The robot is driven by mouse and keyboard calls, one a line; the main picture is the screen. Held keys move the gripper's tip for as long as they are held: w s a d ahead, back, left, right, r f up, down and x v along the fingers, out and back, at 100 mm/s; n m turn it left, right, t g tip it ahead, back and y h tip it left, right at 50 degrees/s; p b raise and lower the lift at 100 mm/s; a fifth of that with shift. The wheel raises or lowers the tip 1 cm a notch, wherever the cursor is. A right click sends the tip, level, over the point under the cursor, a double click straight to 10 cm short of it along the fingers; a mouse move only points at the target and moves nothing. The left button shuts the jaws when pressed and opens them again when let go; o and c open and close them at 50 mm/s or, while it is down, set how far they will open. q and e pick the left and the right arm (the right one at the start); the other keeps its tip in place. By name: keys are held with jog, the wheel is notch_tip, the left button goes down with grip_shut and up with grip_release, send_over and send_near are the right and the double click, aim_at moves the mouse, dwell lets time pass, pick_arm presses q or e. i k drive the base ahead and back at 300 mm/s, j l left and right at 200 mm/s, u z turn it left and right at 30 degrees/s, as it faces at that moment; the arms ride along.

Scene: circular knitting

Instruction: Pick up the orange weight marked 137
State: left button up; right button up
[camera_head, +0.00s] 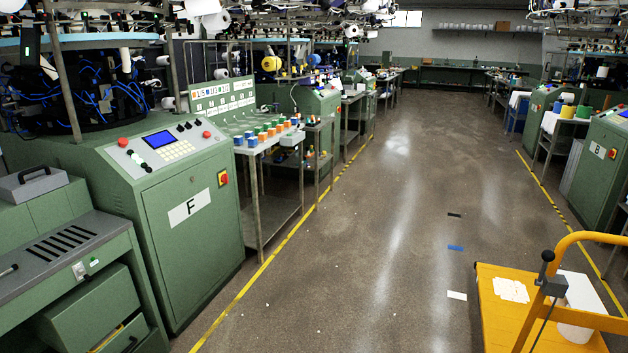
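Several small weights in orange, blue and green stand in rows on a grey side table (276,218), just beyond the green cabinet marked F (189,208). Orange ones show among them, such as an orange weight (262,137) near the front of the group. Their markings are too small to read, so I cannot tell which one is marked 137. Neither of my grippers is in view.
A panel with coloured labels (224,97) stands behind the weights. A yellow cart (492,312) with papers and a white roll stands at the lower right. The aisle floor (370,240) between the yellow lines is mostly clear, with flat scraps lying on it.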

aim_at(262, 136)
jog(key=i+z, duration=0.1)
jog(key=i, duration=2.15)
